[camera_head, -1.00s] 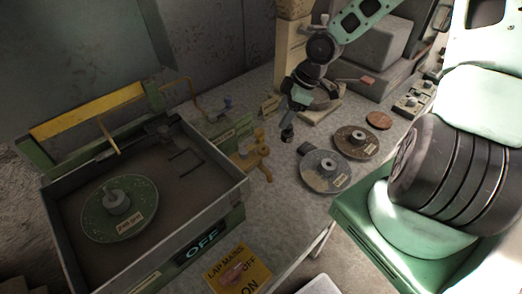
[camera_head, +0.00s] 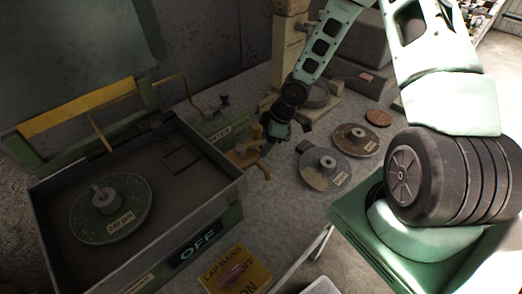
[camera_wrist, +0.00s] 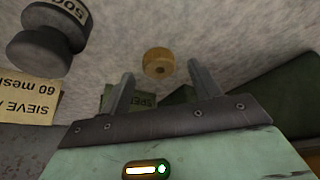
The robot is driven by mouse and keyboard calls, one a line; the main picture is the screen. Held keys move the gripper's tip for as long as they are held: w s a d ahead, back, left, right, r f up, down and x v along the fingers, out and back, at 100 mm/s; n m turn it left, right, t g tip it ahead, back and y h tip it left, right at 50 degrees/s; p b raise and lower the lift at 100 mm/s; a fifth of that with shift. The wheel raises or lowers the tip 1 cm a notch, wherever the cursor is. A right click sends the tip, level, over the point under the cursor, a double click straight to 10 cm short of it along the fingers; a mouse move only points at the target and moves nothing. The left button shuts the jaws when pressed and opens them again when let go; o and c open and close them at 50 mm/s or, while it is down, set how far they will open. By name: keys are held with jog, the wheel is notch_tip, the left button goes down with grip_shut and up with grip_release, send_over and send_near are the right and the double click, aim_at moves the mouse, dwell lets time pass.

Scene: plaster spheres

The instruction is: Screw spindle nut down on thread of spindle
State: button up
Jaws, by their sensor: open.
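The spindle (camera_head: 104,195) is a grey upright post at the centre of a green disc labelled 240 grit, inside the open machine tray at left. No nut can be made out on its thread. A small round brass-coloured piece with a dark hole (camera_wrist: 158,63), probably the spindle nut, lies on the speckled bench in the wrist view. My gripper (camera_wrist: 161,76) is open and empty, its two fingers pointing toward the piece, which shows between and just beyond their tips. In the head view my gripper (camera_head: 270,146) is low over the bench, right of the tray; I cannot make out the piece there.
A yellow-brown stand (camera_head: 247,158) is close beside my gripper. Grey (camera_head: 325,168) and brown (camera_head: 355,139) discs lie to the right. A dark weight marked 500 (camera_wrist: 48,40) and a sieve card (camera_wrist: 28,98) are left in the wrist view. The tray wall (camera_head: 212,160) separates gripper and spindle.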

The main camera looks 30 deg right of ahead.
jog(key=shift+x, duration=0.8)
jog(key=shift+w, duration=0.1)
jog(key=c, duration=1.2)
jog(key=shift+o, duration=0.2)
jog(key=shift+r, duration=0.1)
